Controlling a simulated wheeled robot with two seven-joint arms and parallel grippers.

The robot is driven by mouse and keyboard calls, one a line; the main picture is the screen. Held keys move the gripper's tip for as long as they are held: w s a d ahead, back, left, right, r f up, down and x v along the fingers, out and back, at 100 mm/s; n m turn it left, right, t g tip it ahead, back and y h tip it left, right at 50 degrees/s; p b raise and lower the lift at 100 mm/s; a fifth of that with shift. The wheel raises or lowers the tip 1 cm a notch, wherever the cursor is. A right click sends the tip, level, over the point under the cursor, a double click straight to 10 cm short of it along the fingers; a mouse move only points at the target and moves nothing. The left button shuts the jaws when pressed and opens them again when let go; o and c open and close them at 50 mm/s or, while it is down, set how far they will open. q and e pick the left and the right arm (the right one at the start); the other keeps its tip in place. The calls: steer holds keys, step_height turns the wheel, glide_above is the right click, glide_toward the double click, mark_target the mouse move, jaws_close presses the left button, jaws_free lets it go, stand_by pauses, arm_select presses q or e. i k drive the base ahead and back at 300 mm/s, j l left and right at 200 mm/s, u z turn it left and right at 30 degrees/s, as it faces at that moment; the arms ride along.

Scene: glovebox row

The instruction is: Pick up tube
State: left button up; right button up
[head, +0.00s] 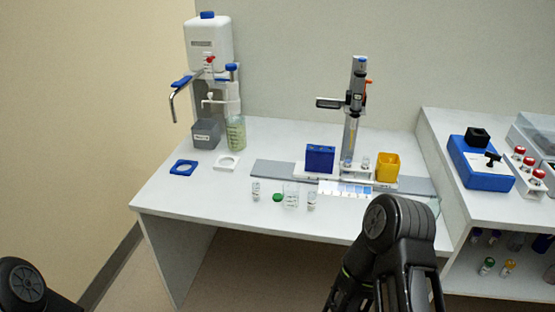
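Several things could be the tube. A tall clear cylinder (351,138) stands upright in a device with a dark vertical post. Small clear vials stand on the white table, one at the left (255,190) and one further right (311,200). Red-capped tubes (519,153) stand in a white rack on the right-hand bench. My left arm shows only as a black joint at the lower left corner. My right arm rises in front of the table's right front edge. Neither gripper's fingertips can be made out.
A clear beaker (291,195) and green cap (278,198) lie near the vials. A blue block (320,158) and yellow container (388,167) flank the post. A white dispenser (208,43) stands at back left. A blue device (481,164) sits on the right bench. The table's front left is clear.

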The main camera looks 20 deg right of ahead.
mark_target(311, 196)
steer(key=i+j+z, duration=0.15)
steer(key=z, duration=1.85)
steer(key=j+z, duration=0.4)
steer(key=k+j+z, duration=0.15)
steer(key=j+z, duration=0.25)
steer(key=k+j+z, duration=0.2)
steer(key=j+z, duration=0.2)
steer(key=k+j, duration=0.2)
steer(key=j, duration=0.2)
steer(key=k+j+z, duration=0.1)
steer(key=j, duration=0.3)
steer(key=k, duration=0.1)
